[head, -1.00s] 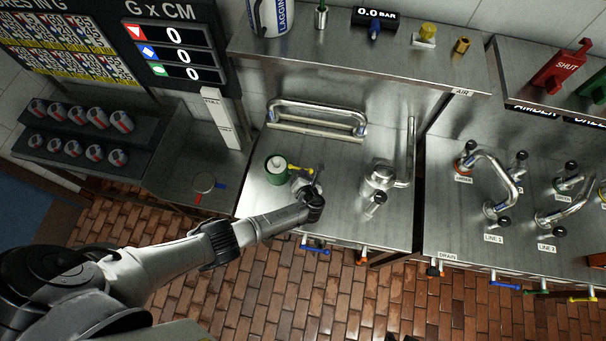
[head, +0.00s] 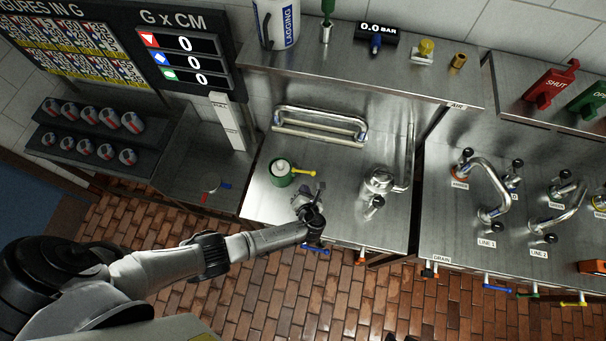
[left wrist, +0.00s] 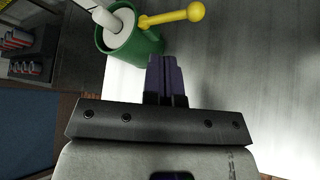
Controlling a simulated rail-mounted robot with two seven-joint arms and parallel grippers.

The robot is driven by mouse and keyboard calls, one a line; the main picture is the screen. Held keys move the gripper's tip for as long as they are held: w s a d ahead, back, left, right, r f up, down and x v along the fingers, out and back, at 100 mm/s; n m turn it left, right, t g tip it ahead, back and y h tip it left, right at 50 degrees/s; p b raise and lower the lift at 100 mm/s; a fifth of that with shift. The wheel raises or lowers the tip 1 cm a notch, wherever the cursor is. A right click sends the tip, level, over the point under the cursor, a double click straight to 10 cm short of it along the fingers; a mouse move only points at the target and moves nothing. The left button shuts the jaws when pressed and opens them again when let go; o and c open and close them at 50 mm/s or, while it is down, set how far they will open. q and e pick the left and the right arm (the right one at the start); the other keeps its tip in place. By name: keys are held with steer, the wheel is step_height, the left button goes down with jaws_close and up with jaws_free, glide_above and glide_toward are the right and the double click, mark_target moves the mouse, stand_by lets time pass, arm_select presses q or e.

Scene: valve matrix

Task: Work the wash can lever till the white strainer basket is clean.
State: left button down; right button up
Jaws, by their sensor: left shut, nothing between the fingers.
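The green wash can (head: 281,179) stands on the steel bench, with its yellow lever (head: 304,172) sticking out to the right. A white part (head: 281,166) sits in its open top; I cannot tell how clean it is. In the left wrist view the green can (left wrist: 140,48), its yellow lever (left wrist: 170,18) and a white piece (left wrist: 118,20) show at the top, partly cut off. My left gripper (head: 309,192) is shut and empty, just below the lever in the head view. Its dark fingers (left wrist: 164,62) point at the bench beside the can, apart from the lever. My right gripper is not in view.
A bent steel pipe fitting (head: 379,180) stands right of the can. A steel rail (head: 320,124) runs behind it. Dark racks (head: 95,135) with several canisters are at the left. A blue handle (head: 315,249) hangs at the bench's front edge, near my arm.

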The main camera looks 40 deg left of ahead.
arm_select(q)
steer(key=s+d+r, duration=0.2)
steer(key=s+r, duration=0.1)
steer(key=s, duration=0.1)
steer(key=shift+s+d+r, duration=0.2)
steer(key=shift+s+d, duration=0.05)
steer(key=shift+d, duration=0.05)
stand_by(0.5)
